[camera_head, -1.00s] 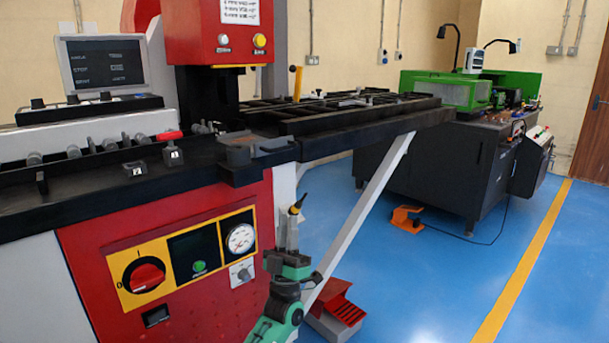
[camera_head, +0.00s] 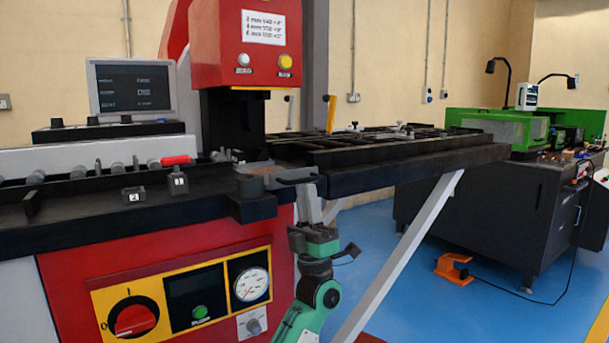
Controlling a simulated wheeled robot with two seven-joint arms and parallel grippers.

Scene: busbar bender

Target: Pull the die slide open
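The die slide (camera_head: 262,174) is a grey block at the front of the bending machine's black bed, below the red press head. A dark, hooked grip-like part (camera_head: 298,176) sticks out at its right end. My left gripper (camera_head: 309,188) comes up from below with its grey fingers pointing up. Its tips are just under or at that hooked part; whether they touch it I cannot tell. The finger gap is too small and dark to read. My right gripper is out of view.
The red press head (camera_head: 262,45) stands over the bed. The black side table (camera_head: 400,165) extends right, with a slanted white brace (camera_head: 400,255) below it, right of my arm. A control panel (camera_head: 185,300) is left of my arm. A green-topped machine (camera_head: 490,190) stands behind at right.

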